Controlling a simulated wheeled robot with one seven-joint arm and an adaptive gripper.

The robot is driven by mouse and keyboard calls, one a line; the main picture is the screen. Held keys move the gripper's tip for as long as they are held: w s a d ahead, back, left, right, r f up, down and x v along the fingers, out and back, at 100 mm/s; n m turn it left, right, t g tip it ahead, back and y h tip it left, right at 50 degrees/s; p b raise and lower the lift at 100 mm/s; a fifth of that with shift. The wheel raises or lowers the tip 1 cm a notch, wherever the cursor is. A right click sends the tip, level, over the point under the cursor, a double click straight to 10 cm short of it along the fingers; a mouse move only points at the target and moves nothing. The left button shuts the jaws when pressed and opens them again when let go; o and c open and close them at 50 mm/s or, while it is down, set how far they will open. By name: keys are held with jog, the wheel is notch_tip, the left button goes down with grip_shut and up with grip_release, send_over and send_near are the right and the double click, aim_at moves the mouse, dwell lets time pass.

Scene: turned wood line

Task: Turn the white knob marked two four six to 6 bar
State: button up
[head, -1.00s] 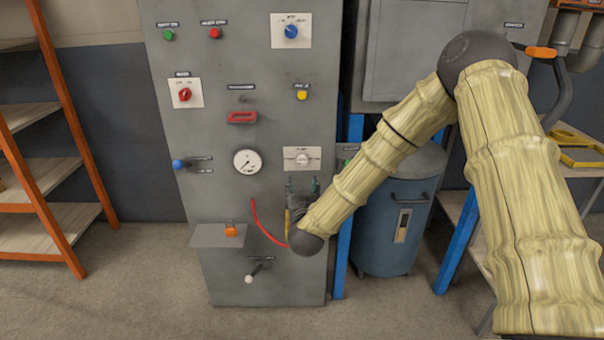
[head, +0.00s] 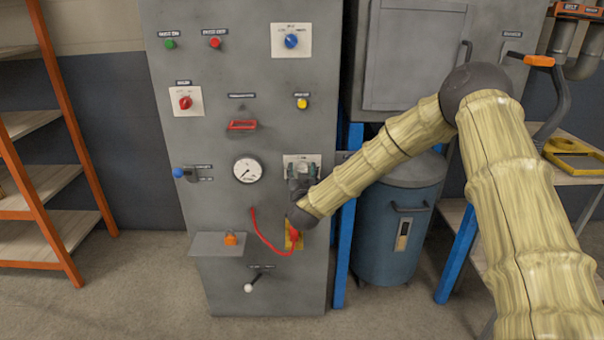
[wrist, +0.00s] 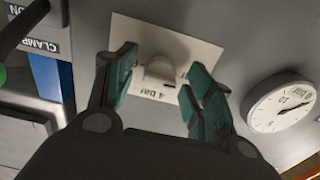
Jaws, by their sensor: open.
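The white knob (wrist: 160,72) sits on a pale plate (wrist: 196,50) on the grey panel. In the wrist view the plate appears upside down, with "4 bar" legible on it. My gripper (wrist: 158,84) is open, its green-padded fingers on either side of the knob; I cannot tell whether they touch it. In the head view my gripper (head: 303,170) is in front of the same plate (head: 290,160) and hides the knob. The knob's exact pointer setting is not clear.
A round gauge (head: 247,169) is left of the plate. A blue knob (head: 291,41), yellow button (head: 302,103) and red handle (head: 242,125) are above. A red cable (head: 262,235) hangs below. A blue bin (head: 398,245) stands right of the panel.

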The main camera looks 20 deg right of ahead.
jog(key=shift+w, duration=0.1)
jog(key=c, duration=1)
